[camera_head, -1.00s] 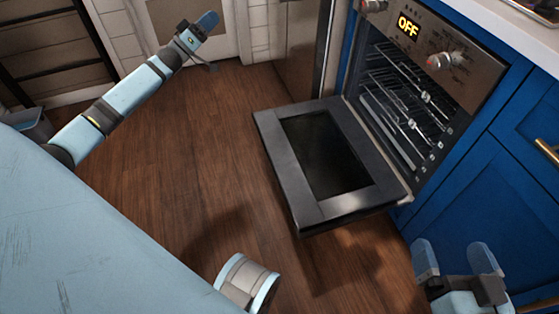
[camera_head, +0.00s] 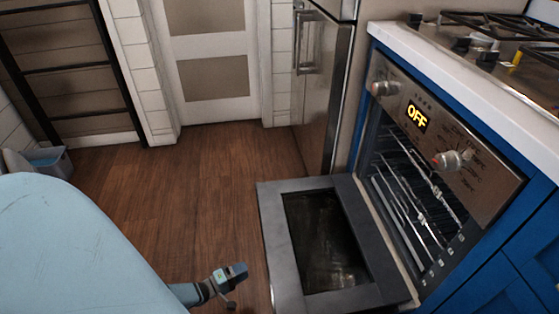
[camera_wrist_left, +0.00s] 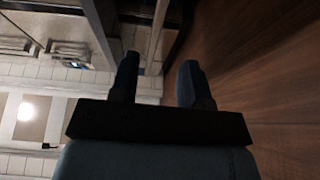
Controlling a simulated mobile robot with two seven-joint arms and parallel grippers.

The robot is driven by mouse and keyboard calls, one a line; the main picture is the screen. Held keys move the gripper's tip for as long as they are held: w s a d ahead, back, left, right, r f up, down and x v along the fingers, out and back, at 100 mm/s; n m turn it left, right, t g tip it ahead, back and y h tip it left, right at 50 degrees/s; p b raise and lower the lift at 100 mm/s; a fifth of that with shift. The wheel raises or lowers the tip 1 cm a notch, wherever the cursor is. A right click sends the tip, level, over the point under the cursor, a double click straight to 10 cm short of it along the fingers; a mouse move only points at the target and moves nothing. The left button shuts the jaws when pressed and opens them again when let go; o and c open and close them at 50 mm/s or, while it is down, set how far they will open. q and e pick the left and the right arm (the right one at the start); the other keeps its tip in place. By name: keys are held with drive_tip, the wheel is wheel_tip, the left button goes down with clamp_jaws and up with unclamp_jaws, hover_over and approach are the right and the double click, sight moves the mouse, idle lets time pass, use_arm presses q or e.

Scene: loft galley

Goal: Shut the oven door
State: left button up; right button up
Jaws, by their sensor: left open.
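The oven door (camera_head: 275,235) is fully lowered, lying open in front of the oven (camera_head: 480,175). It has a dark frame and a dark glass pane, and its near corner reaches the bottom of the head view. The oven's cavity and wire racks are exposed. My left gripper (camera_head: 230,274) is low, just left of the door's outer edge, apart from it in the picture. In the left wrist view the left gripper (camera_wrist_left: 157,80) has its two fingers spread with nothing between them. My right gripper is out of view.
The oven panel reads OFF and has knobs (camera_head: 450,160). A gas hob (camera_head: 500,35) sits on the white counter above. A steel fridge (camera_head: 325,85) stands beyond the oven. Wooden floor (camera_head: 180,190) is clear to the left; a grey bin (camera_head: 50,160) is at far left.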

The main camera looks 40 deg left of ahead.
use_arm(q)
drive_tip(key=b+x, duration=0.2)
drive_tip(key=x, duration=1)
drive_tip(key=shift+w+d+b, duration=0.15)
drive_tip(key=shift+w+b, duration=0.2)
drive_tip(key=shift+w, duration=0.05)
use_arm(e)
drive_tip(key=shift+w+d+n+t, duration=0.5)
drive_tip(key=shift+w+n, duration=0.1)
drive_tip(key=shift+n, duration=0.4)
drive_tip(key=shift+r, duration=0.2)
use_arm(q)
clamp_jaws()
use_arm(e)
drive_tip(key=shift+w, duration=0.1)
